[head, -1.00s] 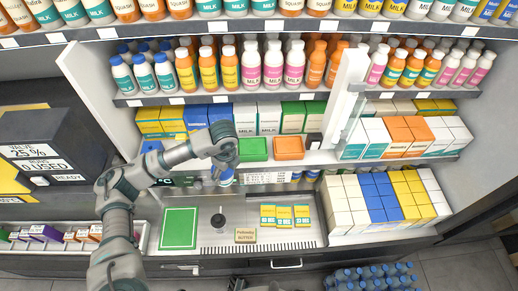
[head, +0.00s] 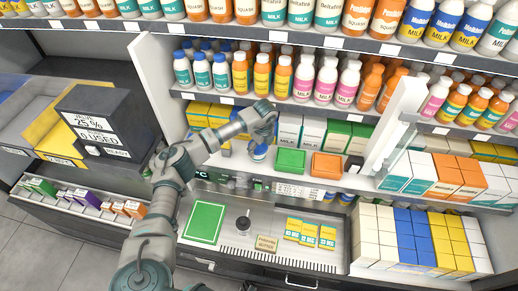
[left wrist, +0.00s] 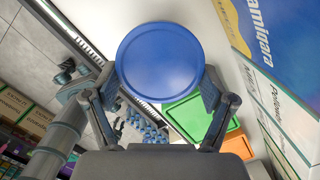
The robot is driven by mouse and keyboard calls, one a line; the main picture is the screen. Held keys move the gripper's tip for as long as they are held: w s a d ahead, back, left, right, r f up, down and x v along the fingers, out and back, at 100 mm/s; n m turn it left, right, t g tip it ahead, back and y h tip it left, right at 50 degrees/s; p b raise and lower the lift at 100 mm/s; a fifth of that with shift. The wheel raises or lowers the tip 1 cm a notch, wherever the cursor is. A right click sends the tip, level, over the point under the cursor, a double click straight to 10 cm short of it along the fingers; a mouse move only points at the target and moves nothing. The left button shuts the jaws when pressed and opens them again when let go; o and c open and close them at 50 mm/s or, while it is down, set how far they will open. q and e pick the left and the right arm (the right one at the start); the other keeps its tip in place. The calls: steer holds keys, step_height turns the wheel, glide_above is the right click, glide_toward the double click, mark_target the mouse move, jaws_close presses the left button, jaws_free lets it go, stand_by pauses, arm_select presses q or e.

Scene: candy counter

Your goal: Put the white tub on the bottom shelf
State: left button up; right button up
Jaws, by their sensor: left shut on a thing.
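My left gripper (head: 262,136) is shut on the white tub (head: 259,154), which has a blue lid. In the left wrist view the round blue lid (left wrist: 159,62) fills the space between the two fingers and hides the tub's body. In the head view the tub is at the lowest carton shelf (head: 345,179), left of a green tub (head: 290,160) and an orange tub (head: 327,165). I cannot tell whether its base touches the shelf. The gripper partly covers it from above. My right gripper is not in view.
Milk cartons (head: 313,131) stand behind the coloured tubs, yellow cartons (head: 198,113) to the left. Bottles (head: 303,78) fill the shelf above. A white divider (head: 393,125) stands to the right. The counter below holds a green mat (head: 204,222) and yellow packs (head: 310,232).

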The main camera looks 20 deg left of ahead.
mark_target(260, 147)
arm_select(q)
steer(key=shift+d+f, duration=0.15)
steer(key=shift+f, duration=0.35)
steer(key=shift+a+f, duration=0.15)
steer(key=shift+a, duration=0.25)
steer(key=o, duration=1.5)
steer(key=shift+a+f, duration=0.1)
steer(key=shift+a, duration=0.2)
steer(key=shift+o, duration=0.6)
steer(key=shift+a+f, duration=0.1)
steer(key=shift+a, duration=0.25)
steer(key=shift+d, duration=0.1)
steer(key=shift+d+r, duration=0.25)
steer(key=shift+d, duration=0.25)
steer(key=r, duration=0.4)
steer(key=d+r, duration=0.1)
steer(key=r, duration=0.1)
steer(key=shift+s+r, duration=0.1)
steer(key=shift+s, duration=0.05)
steer(key=r, duration=0.4)
steer(key=shift+s+a+r, duration=0.15)
steer(key=shift+a, duration=0.15)
steer(key=shift+d+r, duration=0.55)
steer(key=shift+r, duration=0.15)
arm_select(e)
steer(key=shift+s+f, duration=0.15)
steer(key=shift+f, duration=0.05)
